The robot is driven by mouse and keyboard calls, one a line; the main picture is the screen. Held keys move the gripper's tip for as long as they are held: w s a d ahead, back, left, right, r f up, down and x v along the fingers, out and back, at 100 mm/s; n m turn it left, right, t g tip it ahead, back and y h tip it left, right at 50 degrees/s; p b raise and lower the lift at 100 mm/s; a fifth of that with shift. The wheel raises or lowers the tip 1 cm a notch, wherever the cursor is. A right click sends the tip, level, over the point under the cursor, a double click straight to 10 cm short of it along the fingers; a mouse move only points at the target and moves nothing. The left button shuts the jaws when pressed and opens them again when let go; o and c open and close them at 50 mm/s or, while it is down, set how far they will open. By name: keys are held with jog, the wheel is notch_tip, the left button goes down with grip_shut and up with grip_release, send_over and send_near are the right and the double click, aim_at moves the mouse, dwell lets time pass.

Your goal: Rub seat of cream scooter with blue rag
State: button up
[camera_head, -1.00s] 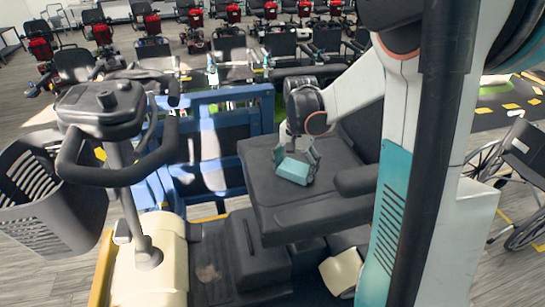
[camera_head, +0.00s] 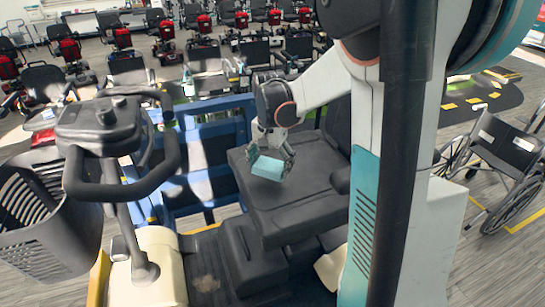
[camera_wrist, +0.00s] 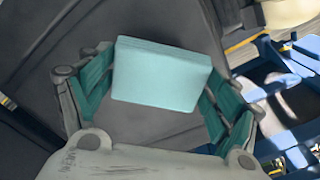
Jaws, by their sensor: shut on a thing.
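The cream scooter (camera_head: 158,240) has a dark grey padded seat (camera_head: 300,203), which fills much of the wrist view (camera_wrist: 40,45). The blue rag, a folded light teal block (camera_head: 267,168), is between the fingers of my gripper (camera_head: 270,157). In the wrist view the rag (camera_wrist: 160,75) sits between the green finger pads, with the seat behind it. My gripper is shut on the rag over the left rear part of the seat. The rag is at or very near the seat surface; I cannot tell whether it touches.
The scooter's tiller and handlebar (camera_head: 110,140) and its dark basket (camera_head: 45,220) stand at the left. Blue frames (camera_head: 205,145) are behind the scooter. A wheelchair (camera_head: 500,160) is at the right. Rows of red and black scooters line the back.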

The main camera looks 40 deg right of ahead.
jog(key=shift+r+p, duration=1)
jog(key=shift+r, duration=0.95)
